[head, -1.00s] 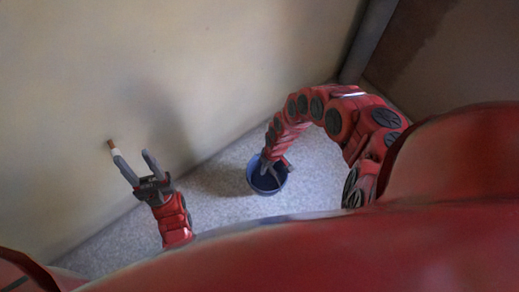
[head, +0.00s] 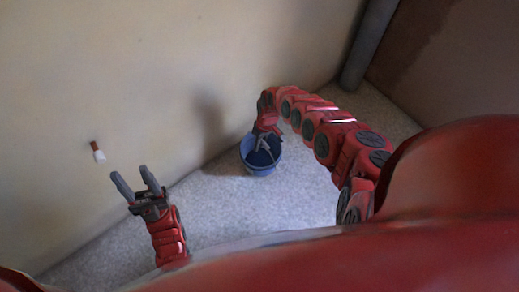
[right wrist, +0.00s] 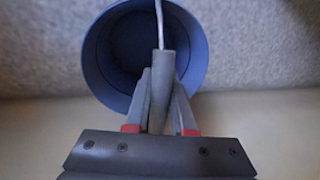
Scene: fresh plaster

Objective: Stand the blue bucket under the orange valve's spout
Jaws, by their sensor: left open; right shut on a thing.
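The blue bucket (head: 261,171) is near the pale wall, over the speckled floor; whether it touches the floor I cannot tell. In the right wrist view, the fingers (right wrist: 160,86) are shut on the grey grip of the bucket's handle, and the bucket's round mouth (right wrist: 96,60) lies beyond. A small valve (head: 97,151) with an orange-brown top and a whitish lower part is on the wall at the left. My left gripper (head: 131,175) is open and empty, below and right of the valve in the picture.
The pale wall (head: 200,60) runs along the left and back. A dark vertical pipe (head: 368,45) stands in the corner by the brown wall (head: 450,50). The floor (head: 230,205) between my left gripper and the bucket looks clear.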

